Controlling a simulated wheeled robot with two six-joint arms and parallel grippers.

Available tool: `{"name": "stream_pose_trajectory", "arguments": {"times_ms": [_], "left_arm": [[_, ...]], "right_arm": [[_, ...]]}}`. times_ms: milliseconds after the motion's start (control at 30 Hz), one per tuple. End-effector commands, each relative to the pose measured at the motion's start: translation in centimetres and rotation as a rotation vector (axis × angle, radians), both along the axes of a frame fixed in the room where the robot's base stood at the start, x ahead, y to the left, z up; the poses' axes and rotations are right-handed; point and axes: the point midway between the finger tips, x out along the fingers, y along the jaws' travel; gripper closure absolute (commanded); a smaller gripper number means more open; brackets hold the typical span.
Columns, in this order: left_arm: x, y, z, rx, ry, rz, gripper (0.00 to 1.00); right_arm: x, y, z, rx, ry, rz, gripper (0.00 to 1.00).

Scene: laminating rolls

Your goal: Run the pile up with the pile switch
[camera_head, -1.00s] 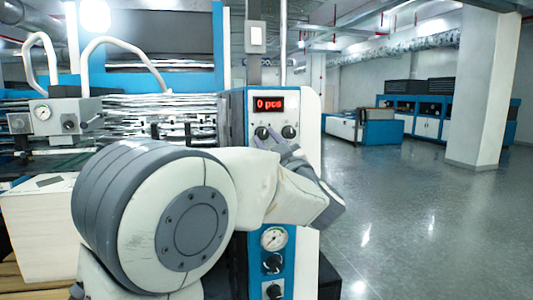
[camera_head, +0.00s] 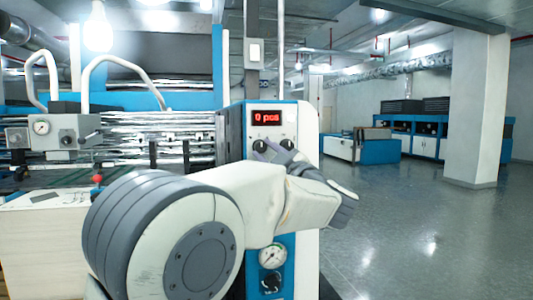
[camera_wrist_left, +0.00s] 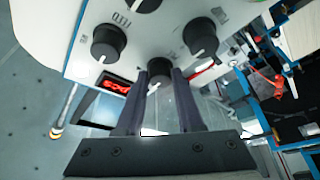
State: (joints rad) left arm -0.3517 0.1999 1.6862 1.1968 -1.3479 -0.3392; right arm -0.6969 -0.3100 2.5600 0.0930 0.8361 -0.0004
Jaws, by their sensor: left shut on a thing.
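A control panel (camera_head: 309,170) with a red "0 pcs" display (camera_head: 267,117) stands in the middle of the head view. Two dark knobs sit just below the display. In the left wrist view my left gripper (camera_wrist_left: 162,76) is shut on a dark knob (camera_wrist_left: 172,64) with a white mark. Other dark knobs (camera_wrist_left: 108,42) sit around it. The labels are too small to tell which is the pile switch. My right gripper is not in view.
A gauge (camera_head: 272,256) and another knob (camera_head: 271,281) sit lower on the panel. Open floor (camera_head: 420,230) lies to the right, with a white pillar (camera_head: 475,110) beyond.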

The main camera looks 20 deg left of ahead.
Motion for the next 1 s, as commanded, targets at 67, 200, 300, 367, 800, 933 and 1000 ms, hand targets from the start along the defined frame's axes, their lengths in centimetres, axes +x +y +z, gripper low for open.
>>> {"name": "stream_pose_trajectory", "arguments": {"times_ms": [67, 200, 300, 367, 800, 933, 1000], "left_arm": [[0.0, -0.1, 0.0, 0.001, 0.001, -0.002, 1.00], [0.0, 0.0, 0.0, 0.002, 0.001, -0.002, 0.34], [0.0, 0.0, 0.0, 0.002, 0.002, -0.001, 0.34], [0.0, 0.0, 0.0, 0.002, 0.002, -0.001, 0.34], [-2.8, -3.6, -1.5, 0.001, 0.001, -0.007, 0.34], [-4.4, -5.5, -2.2, 0.001, 0.001, -0.007, 0.34], [-5.1, -6.3, -2.5, 0.001, 0.001, -0.005, 0.34]], "right_arm": [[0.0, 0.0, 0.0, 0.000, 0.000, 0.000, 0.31], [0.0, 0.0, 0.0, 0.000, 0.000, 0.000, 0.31], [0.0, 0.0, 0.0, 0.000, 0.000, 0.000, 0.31], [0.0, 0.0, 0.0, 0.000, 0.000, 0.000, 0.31], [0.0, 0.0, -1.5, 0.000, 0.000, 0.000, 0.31], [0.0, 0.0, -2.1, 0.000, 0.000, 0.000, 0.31], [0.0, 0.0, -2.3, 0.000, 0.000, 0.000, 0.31]]}}
